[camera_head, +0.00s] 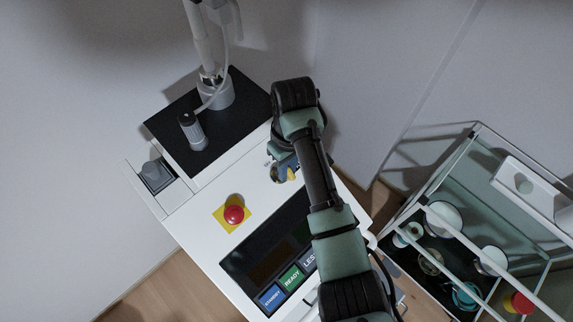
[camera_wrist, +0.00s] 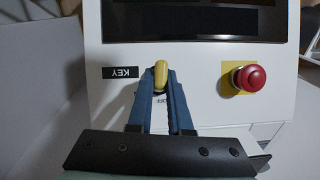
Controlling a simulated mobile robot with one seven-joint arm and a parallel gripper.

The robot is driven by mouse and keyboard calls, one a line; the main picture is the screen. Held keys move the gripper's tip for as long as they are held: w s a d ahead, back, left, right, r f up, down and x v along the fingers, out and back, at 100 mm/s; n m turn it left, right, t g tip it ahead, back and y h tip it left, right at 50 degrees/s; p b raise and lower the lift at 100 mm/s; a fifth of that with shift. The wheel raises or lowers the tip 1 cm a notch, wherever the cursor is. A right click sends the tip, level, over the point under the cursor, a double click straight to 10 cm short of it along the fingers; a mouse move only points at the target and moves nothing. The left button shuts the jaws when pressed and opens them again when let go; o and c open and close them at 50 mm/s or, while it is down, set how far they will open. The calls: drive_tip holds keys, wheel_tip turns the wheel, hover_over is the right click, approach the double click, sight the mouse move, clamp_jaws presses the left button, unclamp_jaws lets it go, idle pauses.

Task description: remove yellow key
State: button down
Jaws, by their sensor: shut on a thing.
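The yellow key (camera_wrist: 160,74) is upright between my gripper's blue fingertips in the wrist view, at the panel beside a black KEY label (camera_wrist: 124,72). My gripper (camera_wrist: 160,84) is shut on it. The lower part of the key and any keyhole are hidden by the fingers, so I cannot tell whether the key is still in its lock. In the head view the yellow key (camera_head: 291,175) shows as a small patch by my gripper (camera_head: 286,172), over the white console top.
A red emergency button (camera_head: 234,214) on a yellow square sits near the key. A dark screen (camera_head: 265,255) with STANDBY, READY and other tiles lies in front. A black pad with a jointed device (camera_head: 215,92) is behind. A glass-shelved trolley (camera_head: 405,203) stands at right.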

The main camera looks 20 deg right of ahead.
sight(289, 171)
drive_tip(key=shift+s+d+r+p, duration=0.1)
drive_tip(key=shift+s+r+p, duration=0.2)
drive_tip(key=shift+r+p, duration=0.35)
wheel_tip(289, 171, up, 3)
drive_tip(key=p, duration=0.3)
drive_tip(key=shift+r, duration=2)
